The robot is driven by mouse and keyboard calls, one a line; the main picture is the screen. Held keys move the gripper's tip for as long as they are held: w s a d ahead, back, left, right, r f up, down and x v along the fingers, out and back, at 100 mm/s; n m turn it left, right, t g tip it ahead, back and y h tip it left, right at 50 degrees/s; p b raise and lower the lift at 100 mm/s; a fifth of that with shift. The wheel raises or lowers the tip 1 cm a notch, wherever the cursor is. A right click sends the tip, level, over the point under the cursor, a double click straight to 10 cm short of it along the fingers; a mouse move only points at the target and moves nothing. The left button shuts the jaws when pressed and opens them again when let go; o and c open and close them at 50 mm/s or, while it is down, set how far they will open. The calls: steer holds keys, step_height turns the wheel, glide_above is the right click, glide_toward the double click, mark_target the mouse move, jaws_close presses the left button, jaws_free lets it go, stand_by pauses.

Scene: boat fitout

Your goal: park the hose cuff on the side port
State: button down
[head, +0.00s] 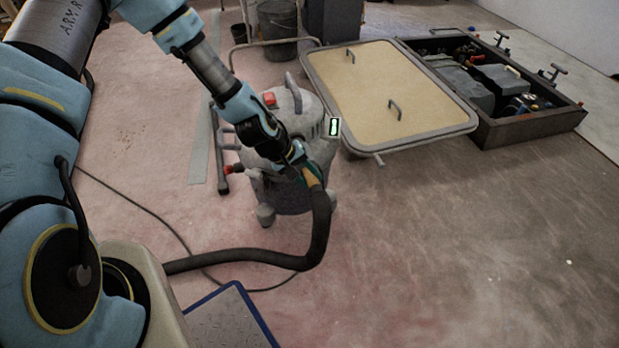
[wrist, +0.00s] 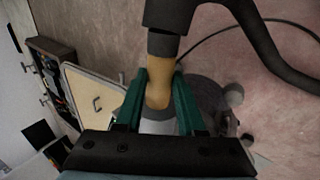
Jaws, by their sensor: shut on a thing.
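The hose cuff (wrist: 158,86) is tan and sits at the end of a thick black hose (head: 318,225). My gripper (wrist: 160,97) is shut on the cuff, with a green finger on each side of it in the wrist view. In the head view my gripper (head: 308,173) is in front of the grey vacuum canister (head: 295,108), which has a red button on top. The side port cannot be made out clearly; my arm covers part of the canister. I cannot tell whether the cuff touches the canister.
A framed tan hatch panel (head: 380,75) with handles lies behind the canister, beside an open dark box (head: 535,118) of equipment. A black bucket (head: 278,25) stands at the back. A thin cable (head: 150,212) crosses the floor. The right foreground floor is clear.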

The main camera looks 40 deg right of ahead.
mark_target(305, 168)
steer(key=shift+w+d, duration=0.3)
steer(key=shift+w, duration=0.5)
steer(key=shift+w+d, duration=0.25)
steer(key=shift+w, duration=0.55)
steer(key=shift+w+d+r, duration=0.1)
steer(key=shift+w+d, duration=0.05)
steer(key=shift+w, duration=0.2)
steer(key=c, duration=0.9)
jaws_free()
steer(key=o, duration=0.5)
steer(key=shift+s, duration=0.1)
steer(key=shift+c, duration=0.2)
steer(key=shift+s, duration=0.1)
